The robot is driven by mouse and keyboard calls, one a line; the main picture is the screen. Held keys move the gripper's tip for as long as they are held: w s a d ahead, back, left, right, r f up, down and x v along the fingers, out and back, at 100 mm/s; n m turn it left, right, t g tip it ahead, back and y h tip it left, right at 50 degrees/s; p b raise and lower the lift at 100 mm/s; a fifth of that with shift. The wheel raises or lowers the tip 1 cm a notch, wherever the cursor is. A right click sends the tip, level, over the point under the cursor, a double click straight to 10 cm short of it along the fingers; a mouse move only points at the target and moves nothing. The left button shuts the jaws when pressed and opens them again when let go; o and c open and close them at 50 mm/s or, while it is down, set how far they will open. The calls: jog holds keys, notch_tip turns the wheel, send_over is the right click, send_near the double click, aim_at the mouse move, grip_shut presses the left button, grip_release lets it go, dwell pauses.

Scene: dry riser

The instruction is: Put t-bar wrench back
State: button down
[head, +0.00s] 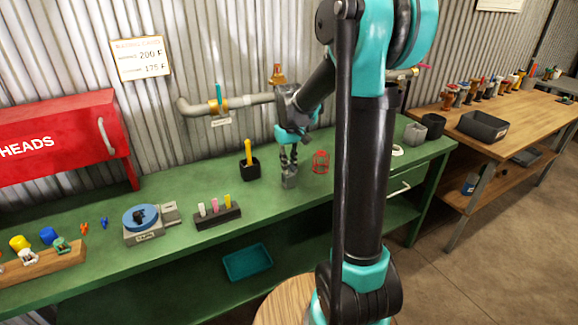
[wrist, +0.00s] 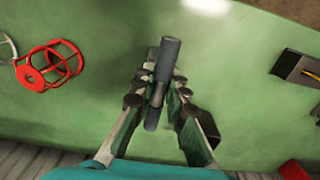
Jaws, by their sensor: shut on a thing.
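My gripper (head: 288,162) points down over the green workbench, in front of the pipe. In the wrist view its fingers (wrist: 158,96) are closed around a dark grey bar, which I take to be the t-bar wrench (wrist: 170,55). The bar runs lengthwise between the fingers and sticks out past them at both ends. A small grey block (head: 290,181) is directly below the fingertips in the head view. Whether the wrench touches this block or is in it, I cannot tell. The wrench's lower part is hidden.
A black pot (head: 250,169) with a yellow handle in it stands left of my gripper, and a red wire cage (head: 320,162) stands right. A rack (head: 218,217) with coloured pieces is at front left. Clear bench lies in front of the grey block.

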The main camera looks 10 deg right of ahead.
jog(key=shift+f, duration=0.1)
jog(key=c, duration=1.5)
grip_release()
jog(key=shift+c, duration=0.2)
notch_tip(320, 180, up, 12)
jog(key=s+d+f+m+t, duration=0.1)
jog(key=s+d+f+t, duration=0.1)
jog(key=s+f, duration=0.7)
jog(key=s+d+f+m+t, duration=0.2)
jog(key=s+f, duration=0.7)
jog(key=s, duration=0.3)
jog(key=shift+s+f+m, duration=0.15)
jog(key=shift+s+m, duration=0.15)
